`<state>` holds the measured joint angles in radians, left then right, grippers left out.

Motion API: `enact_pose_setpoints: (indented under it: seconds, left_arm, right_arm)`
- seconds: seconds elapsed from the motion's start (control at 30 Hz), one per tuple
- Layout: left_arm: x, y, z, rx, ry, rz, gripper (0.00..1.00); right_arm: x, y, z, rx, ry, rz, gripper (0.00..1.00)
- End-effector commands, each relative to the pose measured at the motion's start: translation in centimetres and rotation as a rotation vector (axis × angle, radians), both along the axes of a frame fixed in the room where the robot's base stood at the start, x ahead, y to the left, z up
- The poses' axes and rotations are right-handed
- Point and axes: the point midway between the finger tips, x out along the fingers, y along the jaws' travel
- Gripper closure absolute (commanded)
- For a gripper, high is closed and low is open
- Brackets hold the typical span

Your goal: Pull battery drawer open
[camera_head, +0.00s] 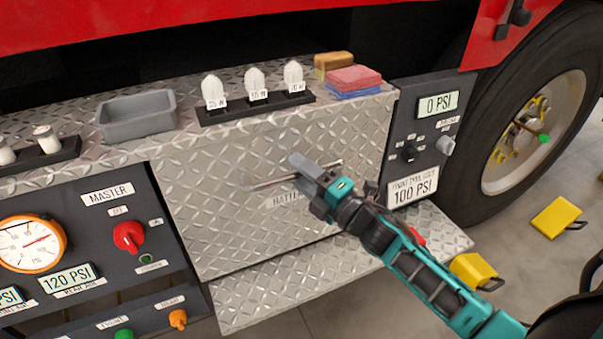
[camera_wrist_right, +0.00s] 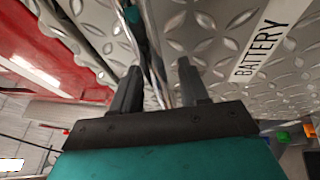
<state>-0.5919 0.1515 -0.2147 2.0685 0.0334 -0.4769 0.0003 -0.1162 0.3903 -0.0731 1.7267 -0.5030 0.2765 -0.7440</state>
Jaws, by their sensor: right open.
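The battery drawer (camera_head: 210,200) has a large diamond-plate front under the bumper top and looks closed. Its label, partly hidden by my gripper in the head view, reads BATTERY in the right wrist view (camera_wrist_right: 258,50). A thin horizontal bar handle (camera_head: 272,181) crosses the front. My right gripper (camera_head: 307,174) reaches in from the lower right and is at the handle. In the right wrist view, the open fingers (camera_wrist_right: 160,85) stand on either side of the bar (camera_wrist_right: 152,55). Finger contact with the bar cannot be told. My left gripper is out of view.
A grey tray (camera_head: 137,128), a rack of bulbs (camera_head: 256,108) and sponges (camera_head: 353,80) sit on the bumper top. A diamond-plate step (camera_head: 260,296) juts out below the drawer. Control panels (camera_head: 135,210) flank it. Yellow chocks (camera_head: 555,218) lie by the wheel.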

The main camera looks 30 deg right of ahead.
Motion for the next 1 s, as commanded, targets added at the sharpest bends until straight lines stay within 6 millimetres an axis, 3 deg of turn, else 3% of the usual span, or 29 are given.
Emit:
enact_pose_setpoints:
  seconds: [0.2, 0.67, 1.0]
  left_arm:
    - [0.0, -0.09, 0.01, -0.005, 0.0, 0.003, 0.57]
    - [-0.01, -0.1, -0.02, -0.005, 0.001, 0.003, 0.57]
    - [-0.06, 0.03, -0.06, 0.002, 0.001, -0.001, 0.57]
  right_arm:
    - [0.01, 0.01, -0.02, 0.0, 0.001, 0.0, 0.56]
    - [-0.02, 0.0, -0.01, 0.0, 0.0, 0.0, 1.0]
    - [-0.03, 0.01, -0.03, 0.001, 0.0, 0.001, 1.0]
